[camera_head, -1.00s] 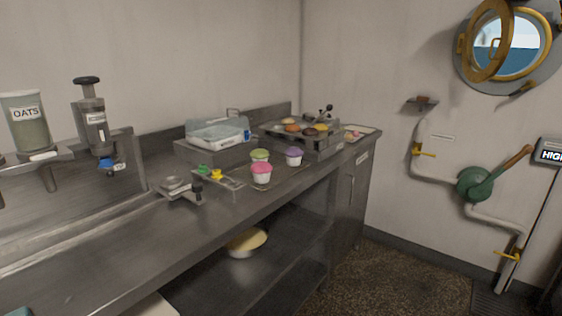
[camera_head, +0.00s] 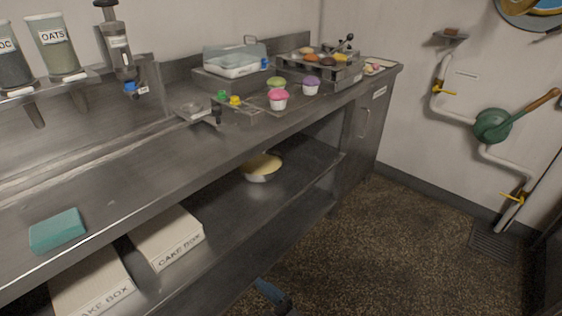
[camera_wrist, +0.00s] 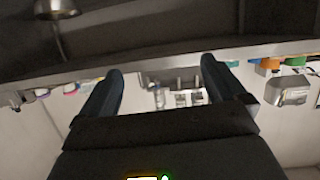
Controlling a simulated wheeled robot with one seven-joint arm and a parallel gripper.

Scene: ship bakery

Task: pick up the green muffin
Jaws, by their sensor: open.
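The green muffin (camera_head: 276,83) sits upright in a pale cup on the metal counter, in the middle of the head view. A pink muffin (camera_head: 278,99) stands just in front of it and a purple muffin (camera_head: 311,85) to its right. My gripper (camera_wrist: 162,68) shows in the wrist view with its two dark fingers wide apart and nothing between them. It is apart from the muffins. The wrist picture looks upside down, with small coloured items at its left edge; I cannot tell whether the green muffin is among them.
Green and yellow small items (camera_head: 228,98) lie to the left. A teal sponge (camera_head: 57,230) lies near the front edge.

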